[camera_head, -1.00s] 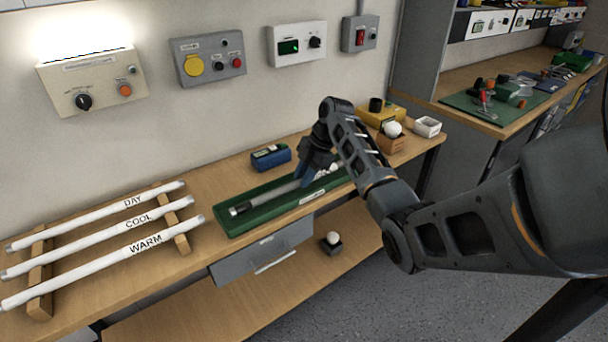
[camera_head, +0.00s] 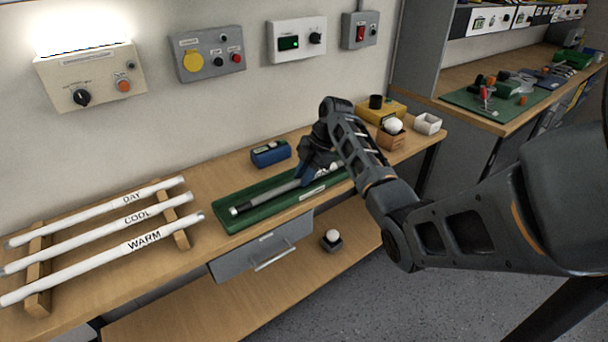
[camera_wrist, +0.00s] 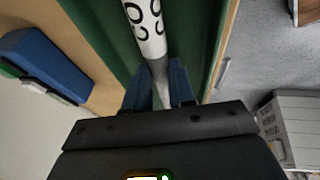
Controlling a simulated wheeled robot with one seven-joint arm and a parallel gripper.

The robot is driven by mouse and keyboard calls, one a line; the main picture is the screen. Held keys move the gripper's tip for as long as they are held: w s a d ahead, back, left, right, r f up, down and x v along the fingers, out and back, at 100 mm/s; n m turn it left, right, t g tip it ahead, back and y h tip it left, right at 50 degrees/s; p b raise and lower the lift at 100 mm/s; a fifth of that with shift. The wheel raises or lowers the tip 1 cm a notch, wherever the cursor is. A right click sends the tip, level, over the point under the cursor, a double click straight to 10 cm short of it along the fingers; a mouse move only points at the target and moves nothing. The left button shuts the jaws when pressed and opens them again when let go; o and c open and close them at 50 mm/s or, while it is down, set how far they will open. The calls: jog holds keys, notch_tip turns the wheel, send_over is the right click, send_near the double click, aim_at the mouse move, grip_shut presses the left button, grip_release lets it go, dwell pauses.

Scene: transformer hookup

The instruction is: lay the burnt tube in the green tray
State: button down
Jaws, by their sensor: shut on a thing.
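My gripper (camera_head: 310,176) is over the tray and shut on the tube. In the wrist view my gripper (camera_wrist: 160,88) has its blue fingers on both sides of the tube (camera_wrist: 148,28), which shows a white part with dark ring marks. The green tray (camera_wrist: 120,50) lies below it there.
A rack holds white tubes marked DAY (camera_head: 130,197), COOL (camera_head: 135,216) and WARM (camera_head: 145,240) at left. A blue device (camera_head: 270,154) stands behind the tray; it also shows in the wrist view (camera_wrist: 45,65).

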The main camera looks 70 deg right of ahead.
jog(key=c, duration=0.9)
grip_release()
jog(key=shift+o, duration=0.2)
jog(key=v, duration=0.8)
jog(key=shift+b, duration=0.3)
